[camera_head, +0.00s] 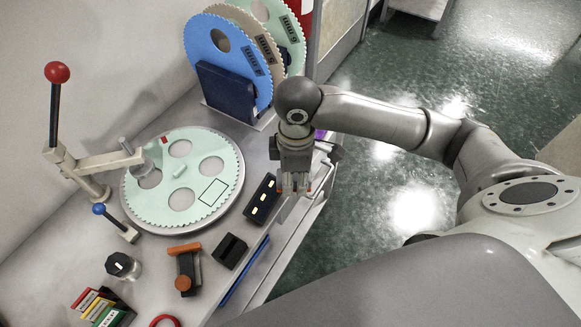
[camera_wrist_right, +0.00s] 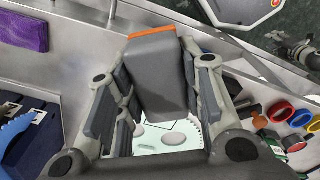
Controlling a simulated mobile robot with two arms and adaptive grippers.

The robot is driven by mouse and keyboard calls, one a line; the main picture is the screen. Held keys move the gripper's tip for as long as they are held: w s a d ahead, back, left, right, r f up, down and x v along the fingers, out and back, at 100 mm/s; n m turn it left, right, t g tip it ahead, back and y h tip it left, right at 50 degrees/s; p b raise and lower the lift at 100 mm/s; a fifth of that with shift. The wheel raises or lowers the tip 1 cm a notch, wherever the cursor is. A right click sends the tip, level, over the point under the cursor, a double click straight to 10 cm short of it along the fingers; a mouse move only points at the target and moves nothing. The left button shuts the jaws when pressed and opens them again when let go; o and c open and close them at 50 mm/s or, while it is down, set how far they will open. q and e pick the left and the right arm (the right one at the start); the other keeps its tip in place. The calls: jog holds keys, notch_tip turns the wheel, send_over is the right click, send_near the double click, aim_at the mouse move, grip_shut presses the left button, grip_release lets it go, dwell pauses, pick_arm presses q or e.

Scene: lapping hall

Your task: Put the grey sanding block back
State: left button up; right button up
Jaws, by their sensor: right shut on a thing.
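My right gripper (camera_head: 295,188) is above the front edge of the bench, beside the black slotted holder (camera_head: 262,199). In the right wrist view the fingers of the right gripper (camera_wrist_right: 150,110) are shut on the grey sanding block (camera_wrist_right: 155,80), a dark grey block with an orange strip along one end. In the head view the fingers mostly hide the block. I cannot tell whether the block touches the bench. My left gripper is not in view.
A round pale green toothed plate (camera_head: 216,207) lies on the bench, with a red-knobbed lever (camera_head: 57,73) over its left side. Toothed discs (camera_head: 225,60) stand in a dark blue rack (camera_head: 226,92). A black block (camera_head: 229,250) and an orange-and-dark tool (camera_head: 186,268) lie nearer.

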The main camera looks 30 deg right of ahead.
jog(key=shift+d+f+n, duration=0.1)
jog(key=shift+f+n, duration=0.65)
jog(key=shift+n, duration=0.45)
jog(key=shift+w+d, duration=0.1)
jog(key=w+d+f, duration=0.1)
jog(key=w+f, duration=0.2)
jog(key=w, duration=0.1)
jog(key=w+d+f+p, duration=0.1)
jog(key=w+d+f, duration=0.1)
jog(key=w+f, duration=0.1)
jog(key=w+d+f+p, duration=0.1)
jog(key=w+d+f, duration=0.1)
jog(key=w, duration=0.3)
jog(key=shift+f, duration=0.6)
jog(key=shift+w+d+f, duration=0.15)
jog(key=shift+w+f, duration=0.1)
jog(key=shift+f, duration=0.1)
notch_tip(320, 180, down, 3)
jog(key=shift+w+d+f+p, duration=0.1)
jog(key=shift+f+p, duration=0.05)
jog(key=shift+p, duration=0.15)
